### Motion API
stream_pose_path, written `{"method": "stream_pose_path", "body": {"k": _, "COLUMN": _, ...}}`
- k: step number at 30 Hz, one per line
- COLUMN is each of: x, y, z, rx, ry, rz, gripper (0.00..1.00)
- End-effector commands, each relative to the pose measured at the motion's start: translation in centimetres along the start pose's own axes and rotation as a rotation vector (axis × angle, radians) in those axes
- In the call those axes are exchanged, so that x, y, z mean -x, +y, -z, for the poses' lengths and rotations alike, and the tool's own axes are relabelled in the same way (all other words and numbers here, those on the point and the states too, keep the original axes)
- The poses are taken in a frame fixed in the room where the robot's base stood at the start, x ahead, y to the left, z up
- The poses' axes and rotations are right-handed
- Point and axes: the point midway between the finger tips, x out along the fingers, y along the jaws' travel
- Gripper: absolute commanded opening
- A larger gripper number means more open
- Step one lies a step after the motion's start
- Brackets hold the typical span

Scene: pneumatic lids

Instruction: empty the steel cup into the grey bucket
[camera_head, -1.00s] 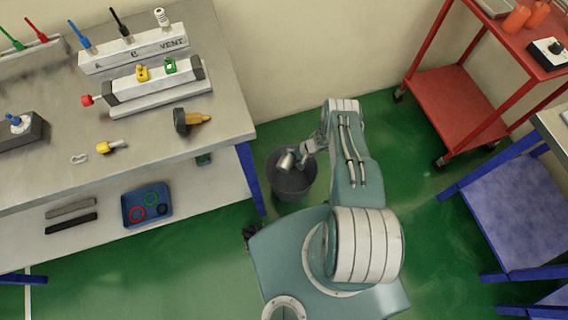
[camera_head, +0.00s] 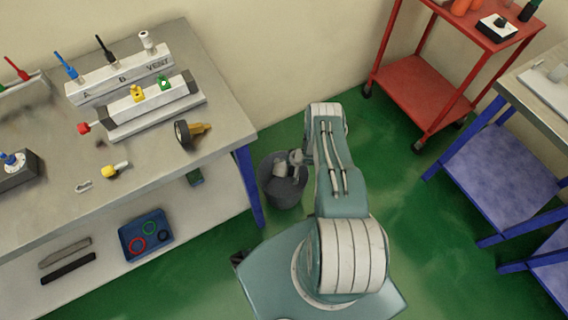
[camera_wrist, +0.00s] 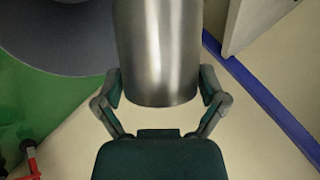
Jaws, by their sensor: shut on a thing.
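The steel cup (camera_wrist: 157,50) is a shiny metal cylinder between my gripper's two fingers (camera_wrist: 160,88) in the wrist view. My gripper is shut on it. In the head view the cup (camera_head: 280,167) is small and dim, over the mouth of the grey bucket (camera_head: 283,197), with my gripper (camera_head: 294,161) beside it. The bucket stands on the green floor right of the workbench. Part of a dark grey round form, likely the bucket (camera_wrist: 55,40), fills the upper left of the wrist view. The cup's contents and the bucket's inside cannot be made out.
The workbench (camera_head: 220,130) with its blue leg (camera_head: 248,185) stands close left of the bucket. A red trolley (camera_head: 425,95) and a blue-framed table (camera_head: 500,165) stand to the right. The wall (camera_head: 270,60) is behind. Green floor is open between bucket and trolley.

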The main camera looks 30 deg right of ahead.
Motion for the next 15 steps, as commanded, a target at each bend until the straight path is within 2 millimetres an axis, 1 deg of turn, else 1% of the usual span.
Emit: {"method": "stream_pose_path", "body": {"k": 15, "x": 1.3, "y": -0.7, "z": 0.4, "rx": 0.140, "ry": 0.184, "rz": -0.059, "gripper": 0.41}}
